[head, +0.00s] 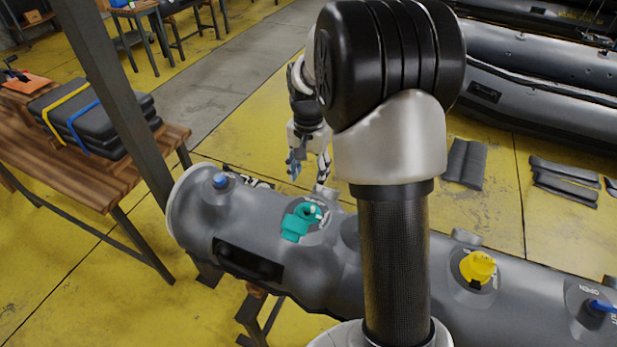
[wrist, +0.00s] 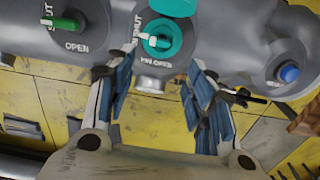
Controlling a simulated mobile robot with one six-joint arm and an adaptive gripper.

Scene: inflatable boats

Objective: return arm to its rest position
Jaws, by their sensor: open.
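My gripper (head: 309,168) is open and empty just beyond the far side of a grey inflatable tube (head: 195,223), near its left end. In the wrist view my gripper (wrist: 163,88) has its two blue-padded fingers spread apart, with nothing between them.
A blue knob (head: 220,181), a yellow valve (head: 478,267) and a blue-handled valve (head: 602,306) are on the tube. The wrist view also shows a green-handled valve (wrist: 65,22). A wooden bench (head: 85,165) and post stand left. Yellow floor (head: 250,130) beyond the tube is open.

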